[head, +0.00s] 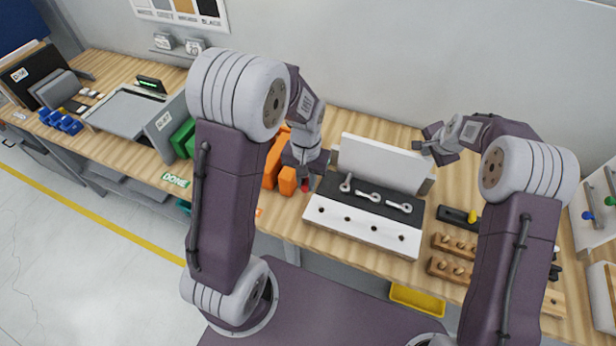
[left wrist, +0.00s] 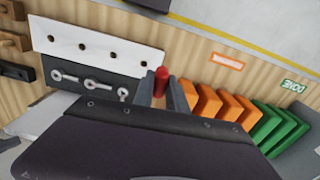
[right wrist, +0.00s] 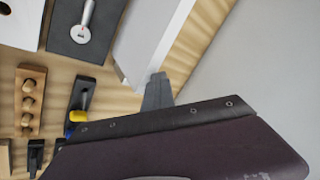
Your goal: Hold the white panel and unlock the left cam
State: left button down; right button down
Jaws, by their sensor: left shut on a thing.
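A white panel (head: 380,163) stands upright behind a dark strip (head: 373,204) carrying three metal cams. The left cam (head: 346,183) has its lever pointing back toward the panel; the middle cam (head: 369,195) and right cam (head: 399,204) point sideways. The left cam also shows in the left wrist view (left wrist: 122,93). My left gripper (head: 305,180) is left of the fixture, shut on a red cylindrical piece (left wrist: 161,82). My right gripper (head: 424,146) is by the panel's right end, its fingers together (right wrist: 158,80) close to the panel's edge; contact cannot be told.
A white board with holes (head: 360,228) lies in front of the cams. Orange blocks (head: 274,160) and green blocks (head: 184,138) stand left of it. Wooden peg racks (head: 454,245) and a black tool with a yellow part (head: 458,215) are right. A yellow bin (head: 416,299) is at the front.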

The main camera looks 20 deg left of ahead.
pick_arm(q)
jog(key=w+d+f, duration=0.1)
jog(key=w+d, duration=0.2)
jog(key=w, duration=0.5)
jog(key=w+d, duration=0.2)
jog(key=w, duration=0.5)
jog(key=shift+m, duration=0.3)
jog(key=shift+w+d+f, duration=0.1)
jog(key=shift+d+f, duration=0.45)
jog(key=shift+f, duration=1.35)
jog(key=shift+s+d+f, duration=0.1)
jog(key=shift+d+f, duration=0.4)
jog(key=shift+f, duration=1.35)
jog(key=shift+w+d+f, duration=0.1)
jog(key=shift+d+f, duration=0.45)
jog(key=shift+f, duration=1.35)
jog(key=shift+r, duration=0.1)
jog(key=shift+f, duration=0.7)
jog(key=shift+w+f, duration=0.1)
jog(key=shift+w, duration=0.05)
